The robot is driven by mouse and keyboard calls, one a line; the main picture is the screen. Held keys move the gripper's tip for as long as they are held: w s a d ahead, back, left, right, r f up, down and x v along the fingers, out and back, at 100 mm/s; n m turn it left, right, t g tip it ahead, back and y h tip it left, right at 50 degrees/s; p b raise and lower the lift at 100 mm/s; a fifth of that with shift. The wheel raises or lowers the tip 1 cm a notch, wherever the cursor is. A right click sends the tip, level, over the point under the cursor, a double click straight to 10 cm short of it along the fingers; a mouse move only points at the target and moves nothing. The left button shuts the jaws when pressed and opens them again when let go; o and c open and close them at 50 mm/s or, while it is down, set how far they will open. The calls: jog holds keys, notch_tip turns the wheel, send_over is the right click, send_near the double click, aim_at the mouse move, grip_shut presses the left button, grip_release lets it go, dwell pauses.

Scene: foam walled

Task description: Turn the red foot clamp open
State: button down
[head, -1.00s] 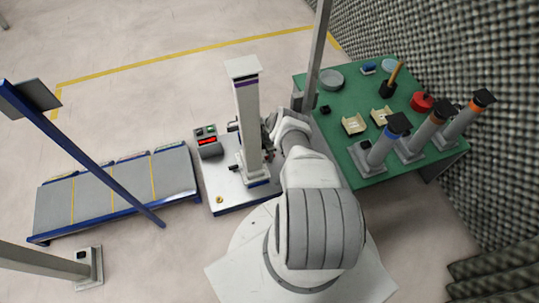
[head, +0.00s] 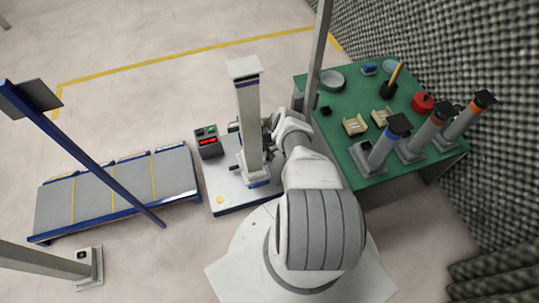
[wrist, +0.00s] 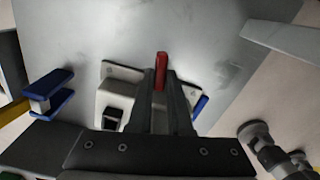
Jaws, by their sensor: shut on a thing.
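The red foot clamp (wrist: 161,64) shows in the wrist view as a short red bar at the tips of my gripper's dark fingers. My gripper (wrist: 161,86) is shut on it; the fingers hide its lower part. A pale base (wrist: 117,93) with a dark square opening lies under and beside the fingers. In the head view my arm reaches to the right side of the grey column (head: 247,125) on the bench plate (head: 230,196); the clamp and fingertips are hidden there.
A blue part (wrist: 50,93) stands left of my gripper in the wrist view. A control box with a red display (head: 208,141) stands left of the column.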

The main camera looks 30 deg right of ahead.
jog(key=shift+n, duration=1)
jog(key=c, duration=0.8)
grip_release()
jog(key=shift+c, duration=0.2)
